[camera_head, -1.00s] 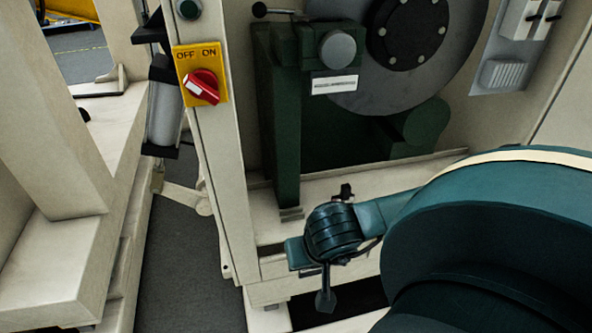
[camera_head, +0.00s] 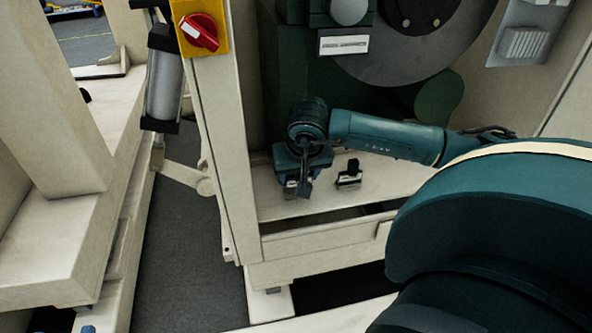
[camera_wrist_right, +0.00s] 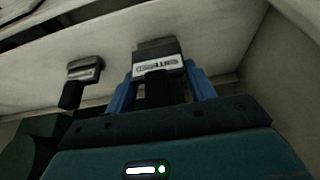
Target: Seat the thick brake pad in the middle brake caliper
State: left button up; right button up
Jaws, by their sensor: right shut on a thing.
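My right gripper (camera_head: 298,190) is low over the pale ledge, below the green brake housing. In the right wrist view its blue fingers (camera_wrist_right: 163,95) are shut on a dark block with a pale lettered label (camera_wrist_right: 158,66), which looks like a brake pad. A second dark block (camera_head: 349,174) stands apart on the ledge to the right; it also shows in the right wrist view (camera_wrist_right: 84,68). I cannot tell which is thicker. The dark green housing (camera_head: 310,75) beside the grey disc (camera_head: 400,65) looks like a caliper; its pad slot is not visible. My left gripper is not in view.
The pale ledge (camera_head: 400,175) is clear right of the second block. A pale upright post (camera_head: 225,150) with a red switch (camera_head: 199,31) stands close left of my gripper. A grey cylinder (camera_head: 162,85) is beyond it.

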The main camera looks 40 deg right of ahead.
aim_at(296, 178)
jog(key=shift+w+d, duration=0.25)
jog(key=shift+w, duration=0.3)
jog(key=shift+w+d, duration=0.25)
jog(key=shift+w, duration=0.25)
notch_tip(296, 178, down, 3)
jog(key=shift+r+b, duration=0.1)
jog(key=shift+b, duration=0.85)
jog(key=shift+f, duration=0.2)
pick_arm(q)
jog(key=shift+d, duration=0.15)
pick_arm(e)
jog(key=shift+r, duration=0.1)
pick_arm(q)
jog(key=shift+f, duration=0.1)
pick_arm(e)
jog(key=shift+f, duration=0.25)
jog(key=o, duration=1.1)
